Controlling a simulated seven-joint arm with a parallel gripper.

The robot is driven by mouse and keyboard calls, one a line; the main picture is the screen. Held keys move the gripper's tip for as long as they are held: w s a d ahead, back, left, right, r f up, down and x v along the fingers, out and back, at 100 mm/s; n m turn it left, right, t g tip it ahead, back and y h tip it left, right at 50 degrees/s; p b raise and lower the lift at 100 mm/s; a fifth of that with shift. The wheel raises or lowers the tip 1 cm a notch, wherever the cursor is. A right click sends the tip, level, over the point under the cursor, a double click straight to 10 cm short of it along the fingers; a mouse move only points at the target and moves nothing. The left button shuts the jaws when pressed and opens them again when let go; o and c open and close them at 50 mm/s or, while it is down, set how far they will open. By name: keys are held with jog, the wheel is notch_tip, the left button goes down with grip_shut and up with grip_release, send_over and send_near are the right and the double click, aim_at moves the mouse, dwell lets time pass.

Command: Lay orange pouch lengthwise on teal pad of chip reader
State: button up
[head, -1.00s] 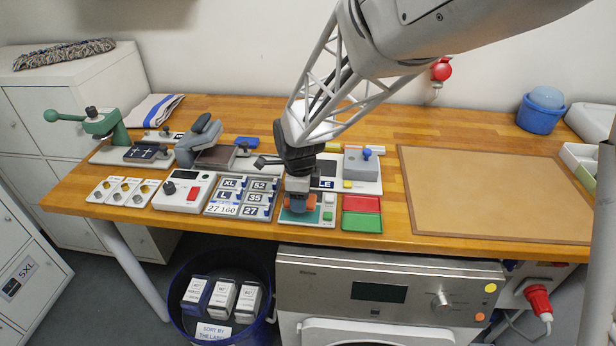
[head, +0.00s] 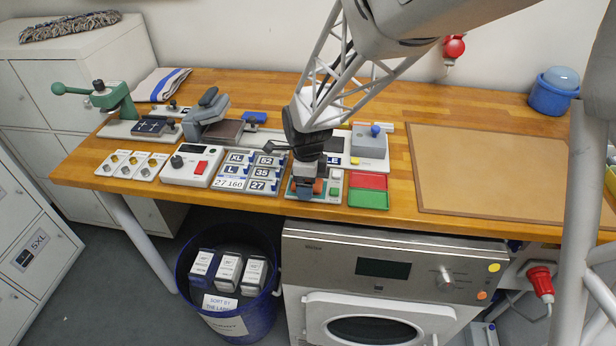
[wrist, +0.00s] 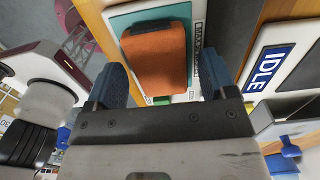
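The orange pouch (wrist: 155,58) lies over the teal pad (wrist: 130,20) of the chip reader (head: 333,185), its long side along the pad in the wrist view. In the head view, parts of the orange pouch (head: 318,187) show on both sides of my gripper's near finger. My gripper (wrist: 158,84) is open around the pouch, with one blue finger on each side. A narrow gap shows at the right finger; contact at the left finger is unclear. Whether the pouch rests fully on the pad is hard to tell.
Red (head: 367,181) and green (head: 368,199) trays sit right of the reader. Size tiles (head: 234,170) lie to its left. A grey device with a blue knob (head: 370,143) stands behind. The brown mat (head: 490,170) at right is clear. A blue bin (head: 250,318) stands below.

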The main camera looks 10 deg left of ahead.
jog(key=shift+r, duration=0.15)
notch_tip(320, 180, up, 12)
dwell(0.9)
dwell(0.6)
jog(key=s+d+r+n+t, duration=0.1)
jog(key=s+d+r+n, duration=0.35)
jog(key=d, duration=0.45)
jog(key=s+d+r+n, duration=0.35)
jog(key=s+d, duration=0.25)
jog(key=d, duration=0.3)
jog(key=s+d+n+t, duration=0.1)
jog(key=s+d+n, duration=0.8)
jog(key=s, duration=0.5)
jog(key=shift+d+f+n+t, duration=0.2)
jog(key=shift+d+n+t, duration=0.1)
jog(key=shift+d+n, duration=0.15)
dwell(0.3)
